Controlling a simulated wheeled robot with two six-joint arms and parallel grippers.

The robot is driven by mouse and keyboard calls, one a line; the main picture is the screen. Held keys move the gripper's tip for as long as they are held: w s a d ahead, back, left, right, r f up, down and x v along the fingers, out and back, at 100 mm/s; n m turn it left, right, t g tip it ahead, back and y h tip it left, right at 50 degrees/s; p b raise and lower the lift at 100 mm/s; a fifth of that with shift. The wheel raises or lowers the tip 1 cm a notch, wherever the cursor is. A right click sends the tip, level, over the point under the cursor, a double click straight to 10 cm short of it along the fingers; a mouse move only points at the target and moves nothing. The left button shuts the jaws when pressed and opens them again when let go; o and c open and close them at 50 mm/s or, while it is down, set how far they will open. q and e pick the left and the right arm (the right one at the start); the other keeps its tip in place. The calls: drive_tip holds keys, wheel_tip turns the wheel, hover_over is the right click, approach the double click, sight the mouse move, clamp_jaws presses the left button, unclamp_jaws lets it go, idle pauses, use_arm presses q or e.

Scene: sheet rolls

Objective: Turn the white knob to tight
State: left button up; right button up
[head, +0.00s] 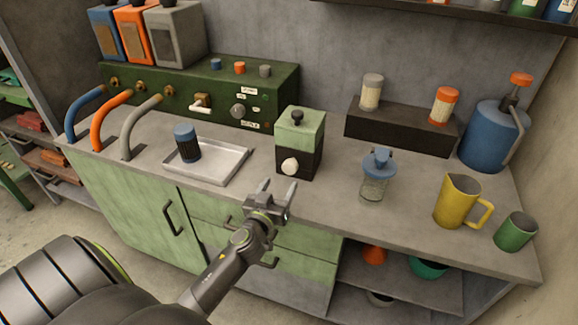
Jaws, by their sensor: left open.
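The round white knob (290,166) sits low on the front of a small green and black box (306,138), which has a black knob on its lid. The box stands on the grey counter near its front edge. My left gripper (279,186) is open and empty, just in front of and below the white knob. Its two fingers point up towards the box, and it looks apart from the knob. I see no readable marking for tight around the knob. My right gripper is not in view.
A metal tray (216,176) with a dark blue-topped cup (186,143) lies left of the box. A blue-lidded glass jar (375,178) and yellow jug (455,201) stand right. A green panel (282,86) is behind. Cabinet handles jut out below the counter.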

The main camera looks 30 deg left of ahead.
sight(288, 170)
use_arm(q)
drive_tip(key=x, duration=0.8)
drive_tip(key=shift+w, duration=0.2)
drive_tip(key=c, duration=1)
